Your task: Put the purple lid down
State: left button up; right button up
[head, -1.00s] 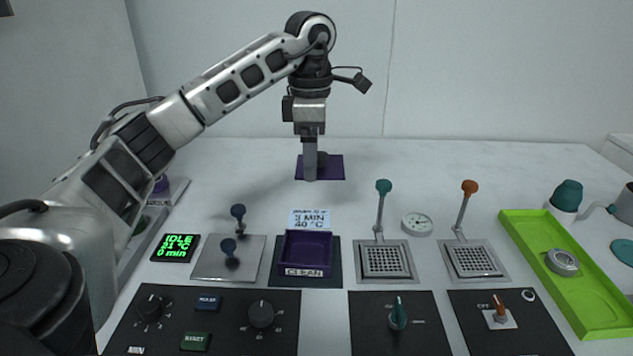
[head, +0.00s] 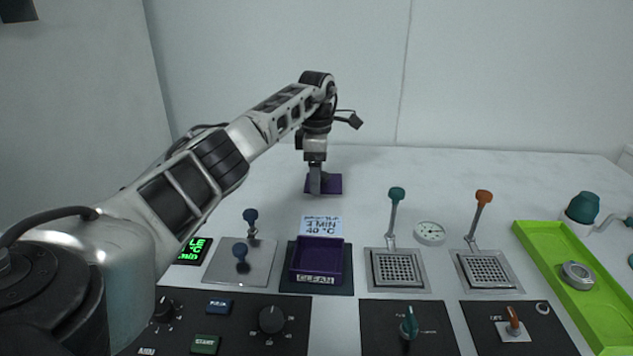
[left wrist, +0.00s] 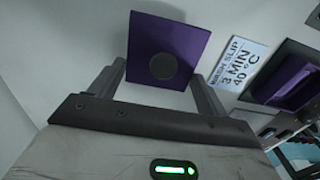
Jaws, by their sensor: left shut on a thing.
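The purple lid (head: 334,189) is a flat square at the tips of my left gripper (head: 318,186), over the back of the white table. In the left wrist view the lid (left wrist: 185,38) lies ahead of my left gripper (left wrist: 161,76), with its dark round knob (left wrist: 163,66) between the two fingers. The gripper is shut on the lid. I cannot tell whether the lid touches the tabletop. My right gripper is not in view.
A purple box (head: 318,256) marked CLEAN stands nearer me, with a wash slip (head: 321,226) behind it. Two drain plates with levers (head: 397,269) and a green tray (head: 560,290) are to the right. The table around the lid is clear.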

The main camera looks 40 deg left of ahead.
pick_arm(q)
jog(key=shift+f, duration=1.3)
jog(key=shift+f, duration=0.15)
jog(key=o, duration=1)
notch_tip(320, 180, up, 12)
jog(key=shift+r+p, duration=0.2)
jog(key=shift+p, duration=0.1)
